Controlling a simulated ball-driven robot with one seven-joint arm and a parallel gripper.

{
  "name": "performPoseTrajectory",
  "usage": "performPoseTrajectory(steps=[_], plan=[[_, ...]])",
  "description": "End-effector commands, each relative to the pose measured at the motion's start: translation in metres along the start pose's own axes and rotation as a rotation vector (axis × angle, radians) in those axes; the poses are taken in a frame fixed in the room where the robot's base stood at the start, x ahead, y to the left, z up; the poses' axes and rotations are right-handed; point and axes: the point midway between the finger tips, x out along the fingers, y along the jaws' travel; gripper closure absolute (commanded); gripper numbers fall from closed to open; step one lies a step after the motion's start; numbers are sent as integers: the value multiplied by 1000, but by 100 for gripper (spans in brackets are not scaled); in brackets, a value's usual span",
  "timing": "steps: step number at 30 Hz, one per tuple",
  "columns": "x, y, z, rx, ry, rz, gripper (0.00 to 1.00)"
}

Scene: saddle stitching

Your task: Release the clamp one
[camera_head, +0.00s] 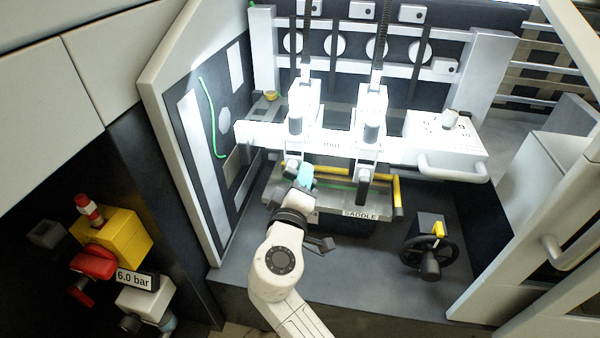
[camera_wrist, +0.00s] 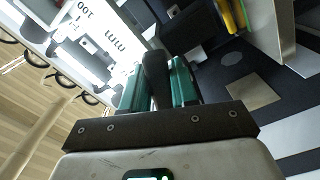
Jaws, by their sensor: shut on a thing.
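My gripper (camera_head: 304,176), with teal fingers, is at the lower end of the left stitching head (camera_head: 297,122). In the wrist view its two fingers (camera_wrist: 157,82) are shut on a dark lever handle (camera_wrist: 155,68) between them. The handle looks like the clamp lever of the left head; no clamp number is readable. In the head view my gripper and arm hide most of this lever. A similar dark lever (camera_head: 362,188) hangs below the right head (camera_head: 371,128).
A white crossbar with a millimetre scale (camera_head: 331,144) runs behind the heads. The saddle (camera_head: 360,214) with yellow rails lies just below my gripper. A black handwheel (camera_head: 429,256) stands at the right. A red valve handle (camera_head: 92,263) is at the far left.

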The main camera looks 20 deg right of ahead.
Motion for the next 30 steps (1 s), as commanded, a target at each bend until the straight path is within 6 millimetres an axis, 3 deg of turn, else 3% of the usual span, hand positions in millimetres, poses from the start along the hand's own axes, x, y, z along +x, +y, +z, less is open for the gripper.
performPoseTrajectory(steps=[9, 24, 25, 30], plan=[[0, 2, -1, -103, 2, -2, 100], [0, 2, -1, -118, 3, -1, 100], [0, 2, -1, -118, 3, -1, 69], [0, 2, -1, -116, 2, -1, 52]])
